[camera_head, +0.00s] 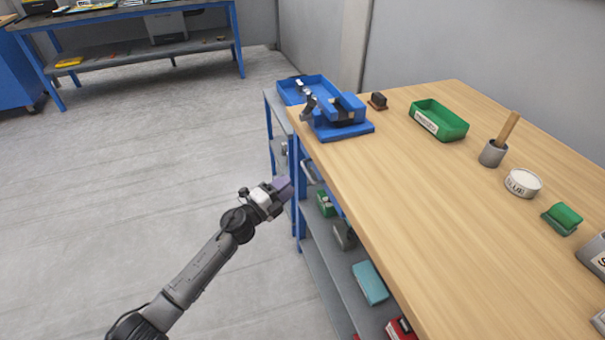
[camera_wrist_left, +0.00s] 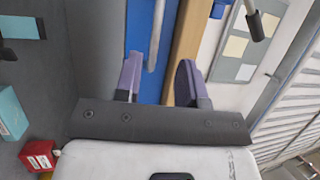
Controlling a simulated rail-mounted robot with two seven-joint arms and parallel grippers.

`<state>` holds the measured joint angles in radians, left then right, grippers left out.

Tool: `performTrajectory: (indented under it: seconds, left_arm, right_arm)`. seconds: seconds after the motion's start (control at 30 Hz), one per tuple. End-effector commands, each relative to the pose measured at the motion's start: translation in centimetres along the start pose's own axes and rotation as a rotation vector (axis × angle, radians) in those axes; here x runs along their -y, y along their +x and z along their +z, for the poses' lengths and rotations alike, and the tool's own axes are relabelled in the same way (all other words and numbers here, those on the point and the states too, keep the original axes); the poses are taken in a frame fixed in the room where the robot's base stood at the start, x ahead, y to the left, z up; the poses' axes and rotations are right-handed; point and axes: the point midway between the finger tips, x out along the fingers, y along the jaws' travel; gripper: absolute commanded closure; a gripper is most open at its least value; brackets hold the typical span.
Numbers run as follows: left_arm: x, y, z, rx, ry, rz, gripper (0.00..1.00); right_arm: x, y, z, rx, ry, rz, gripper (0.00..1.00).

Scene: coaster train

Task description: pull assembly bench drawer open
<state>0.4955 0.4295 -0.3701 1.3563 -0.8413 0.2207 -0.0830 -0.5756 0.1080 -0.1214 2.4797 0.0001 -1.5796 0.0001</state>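The assembly bench (camera_head: 400,185) has a light wooden top and blue frame, at the right of the head view. Its blue drawer front (camera_wrist_left: 140,35) fills the middle of the left wrist view, next to the wooden edge. A grey bar handle (camera_wrist_left: 157,35) runs along it; the handle also shows under the bench top in the head view (camera_head: 308,172). My left gripper (camera_head: 283,187) is beside the bench's far end. In the wrist view its two purple fingers (camera_wrist_left: 160,70) are apart, with the handle ahead between them, and nothing is visibly gripped. My right gripper is not visible.
A blue vise (camera_head: 338,115), green bin (camera_head: 438,119), grey cup (camera_head: 493,152) and round white tin (camera_head: 522,183) stand on the top. The lower shelf holds a teal box (camera_head: 369,283) and a red box (camera_head: 401,328). The floor left of the bench is clear.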

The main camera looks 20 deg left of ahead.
Motion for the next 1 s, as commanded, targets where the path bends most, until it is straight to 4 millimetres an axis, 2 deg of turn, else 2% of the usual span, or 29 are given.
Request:
performTrajectory:
  seconds: [0.03,0.2,0.4,0.6,0.97,1.0]
  left_arm:
    - [-0.3,1.1,0.0,0.0,0.0,-0.002,0.63]
    - [-0.3,3.9,0.0,0.001,-0.001,-0.002,0.63]
    - [-0.2,6.2,0.0,0.0,0.0,-0.002,0.63]
    - [-0.1,7.3,0.0,0.001,0.0,-0.001,0.63]
    - [0.0,7.5,0.0,0.0,0.0,0.0,0.63]
    - [0.0,7.5,0.0,0.001,0.0,0.0,0.67]
  right_arm:
    - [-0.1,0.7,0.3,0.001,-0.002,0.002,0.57]
    - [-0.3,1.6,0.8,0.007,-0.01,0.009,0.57]
    - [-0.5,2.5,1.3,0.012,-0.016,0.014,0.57]
    - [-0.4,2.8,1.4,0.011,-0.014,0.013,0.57]
    - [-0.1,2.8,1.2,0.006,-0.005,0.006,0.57]
    - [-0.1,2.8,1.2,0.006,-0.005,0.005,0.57]
